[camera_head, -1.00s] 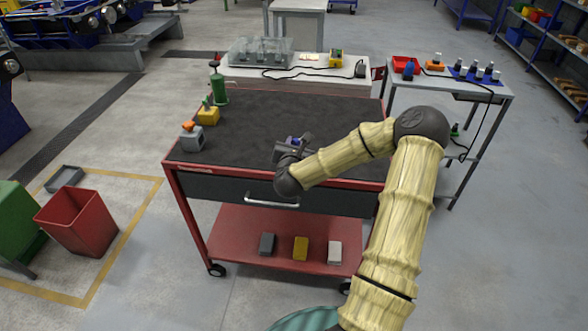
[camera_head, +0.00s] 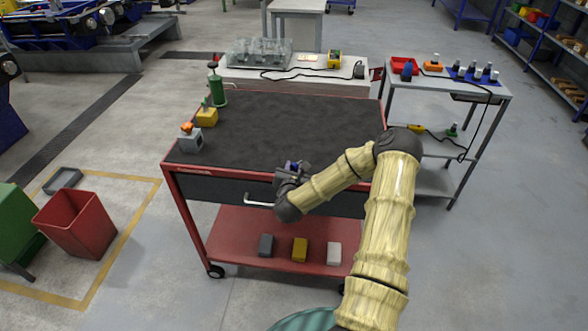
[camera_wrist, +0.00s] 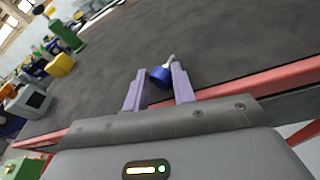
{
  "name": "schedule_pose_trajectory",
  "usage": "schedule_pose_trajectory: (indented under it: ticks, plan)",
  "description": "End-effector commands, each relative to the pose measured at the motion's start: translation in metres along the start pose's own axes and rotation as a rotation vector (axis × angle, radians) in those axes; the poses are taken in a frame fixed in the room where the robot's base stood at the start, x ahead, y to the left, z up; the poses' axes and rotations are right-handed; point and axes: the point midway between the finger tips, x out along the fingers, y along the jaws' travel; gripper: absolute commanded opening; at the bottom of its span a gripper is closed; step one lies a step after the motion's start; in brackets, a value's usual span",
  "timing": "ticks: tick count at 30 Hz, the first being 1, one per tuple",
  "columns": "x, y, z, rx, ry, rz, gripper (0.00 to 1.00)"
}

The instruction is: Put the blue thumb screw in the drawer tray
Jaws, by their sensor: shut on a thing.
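The blue thumb screw (camera_wrist: 161,76), a blue knob with a pale metal shank, is between the two purple fingers of my gripper (camera_wrist: 159,86) in the wrist view. My gripper is shut on it. In the head view my gripper (camera_head: 293,167) is over the front edge of the red cart, with a small bit of blue at its fingers. The drawer (camera_head: 225,188) has a dark front below the cart top and a pale handle (camera_head: 259,202). It looks shut, and its tray inside is hidden. My arm covers the right part of the drawer front.
The dark cart top (camera_head: 290,120) is mostly clear. A grey block with an orange top (camera_head: 190,140), a yellow block (camera_head: 206,117) and a green bottle (camera_head: 217,88) stand along its left side. Several blocks lie on the lower red shelf (camera_head: 280,225).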

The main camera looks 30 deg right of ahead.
Motion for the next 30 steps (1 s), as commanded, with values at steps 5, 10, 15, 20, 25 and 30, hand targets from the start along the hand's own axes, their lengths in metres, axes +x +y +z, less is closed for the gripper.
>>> schedule_pose_trajectory:
  ticks: [5,10,15,20,25,30]
  plan:
    - [0.0,0.0,-0.002,0.0,-0.002,0.001,0.01]
    - [0.001,-0.001,-0.004,0.0,-0.001,0.0,0.01]
    - [0.001,-0.001,-0.004,0.0,-0.001,0.0,0.47]
    - [0.001,-0.002,-0.004,0.0,0.0,-0.001,0.47]
    - [0.0,-0.001,-0.001,0.0,0.0,-0.002,0.47]
    - [-0.016,-0.001,-0.003,0.001,0.001,0.0,0.47]
